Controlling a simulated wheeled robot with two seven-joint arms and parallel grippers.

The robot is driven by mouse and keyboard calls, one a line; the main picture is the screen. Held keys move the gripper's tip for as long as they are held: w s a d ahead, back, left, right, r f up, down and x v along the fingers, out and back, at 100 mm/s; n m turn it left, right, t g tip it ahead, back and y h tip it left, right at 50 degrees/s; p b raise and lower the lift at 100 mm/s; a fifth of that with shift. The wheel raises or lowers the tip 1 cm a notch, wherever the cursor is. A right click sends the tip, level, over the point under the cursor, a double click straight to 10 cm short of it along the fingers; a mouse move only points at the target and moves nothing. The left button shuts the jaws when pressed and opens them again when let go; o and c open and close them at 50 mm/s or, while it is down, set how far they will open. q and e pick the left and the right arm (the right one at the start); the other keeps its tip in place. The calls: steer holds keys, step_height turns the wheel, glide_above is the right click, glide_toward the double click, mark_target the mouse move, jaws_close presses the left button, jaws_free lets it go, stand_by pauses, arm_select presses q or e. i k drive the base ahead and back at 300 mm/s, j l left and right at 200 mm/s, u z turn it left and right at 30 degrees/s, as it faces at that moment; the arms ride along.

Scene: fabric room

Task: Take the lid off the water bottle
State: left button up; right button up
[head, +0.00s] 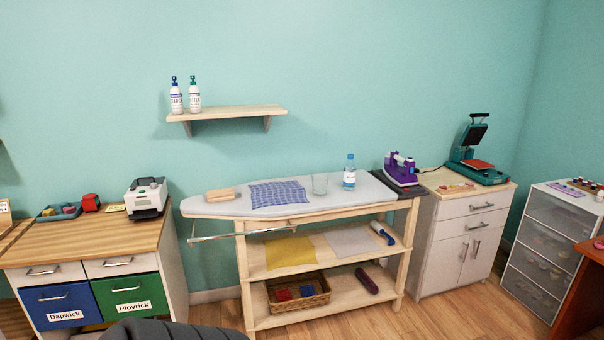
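The water bottle (349,174) stands upright on the ironing board (225,206), right of the middle of the view. It is clear with a pale label, and its blue lid (350,156) is on top. A clear glass (320,184) stands just to its left, a small gap apart. Neither of my grippers is in view. A dark grey ribbed shape at the bottom left edge is cut off by the frame.
A purple iron (401,168) sits right of the bottle at the board's end. A blue checked cloth (278,194) and a wooden block (220,195) lie to the left. Wooden floor (420,322) shows in front.

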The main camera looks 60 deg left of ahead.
mark_target(350, 169)
steer(key=u, duration=1.65)
